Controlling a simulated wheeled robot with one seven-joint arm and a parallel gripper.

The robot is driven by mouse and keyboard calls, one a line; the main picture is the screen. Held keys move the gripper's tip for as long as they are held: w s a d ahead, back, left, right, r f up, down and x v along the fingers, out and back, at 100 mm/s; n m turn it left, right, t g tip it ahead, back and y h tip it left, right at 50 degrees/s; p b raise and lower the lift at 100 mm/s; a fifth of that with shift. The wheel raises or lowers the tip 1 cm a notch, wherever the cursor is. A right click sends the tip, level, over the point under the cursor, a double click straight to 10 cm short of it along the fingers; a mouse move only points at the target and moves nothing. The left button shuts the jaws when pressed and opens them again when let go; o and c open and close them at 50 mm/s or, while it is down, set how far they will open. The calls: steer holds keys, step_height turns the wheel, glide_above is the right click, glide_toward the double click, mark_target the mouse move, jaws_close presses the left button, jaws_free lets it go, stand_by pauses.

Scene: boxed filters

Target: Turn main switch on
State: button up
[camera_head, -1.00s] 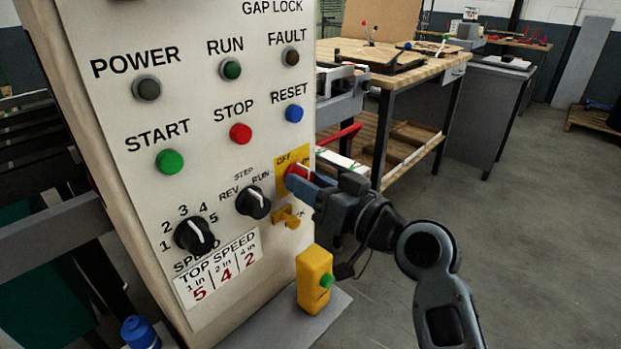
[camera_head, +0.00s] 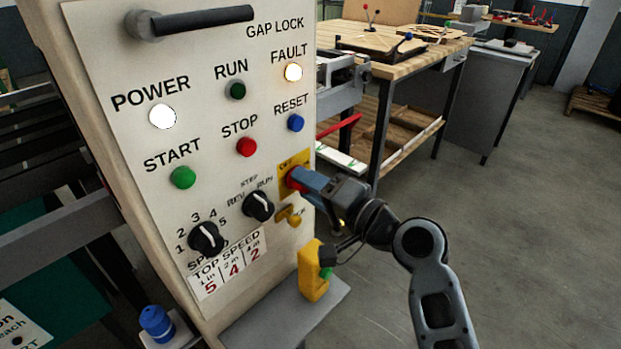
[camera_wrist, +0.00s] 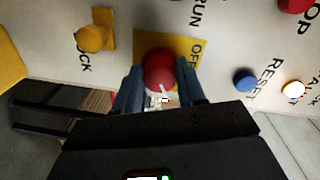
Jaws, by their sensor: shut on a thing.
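The main switch is a red rotary knob (camera_head: 293,178) on a yellow plate (camera_head: 284,161) marked OFF, at the right edge of the control panel (camera_head: 140,60). My gripper (camera_head: 300,180) is shut on the knob, with its blue fingers on either side of it. The wrist view shows the red knob (camera_wrist: 159,69) between the two fingertips (camera_wrist: 159,80). The plate's ON marking is hidden in the head view. The POWER lamp (camera_head: 162,116) glows white and the FAULT lamp (camera_head: 293,72) glows warm white. The RUN lamp (camera_head: 235,90) is dark green.
A yellow lock tab (camera_head: 289,214) sits just below the switch. A yellow box with a green button (camera_head: 312,270) stands on a ledge below my gripper. A black selector (camera_head: 258,206) is left of the switch.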

steer(key=shift+m+p, duration=0.45)
steer(key=shift+m, duration=0.35)
steer(key=shift+d, duration=0.1)
steer(key=o, duration=1.1)
steer(key=shift+c, duration=0.2)
steer(key=b+v, duration=0.1)
steer(key=v, duration=0.6)
steer(key=shift+s+d, duration=0.25)
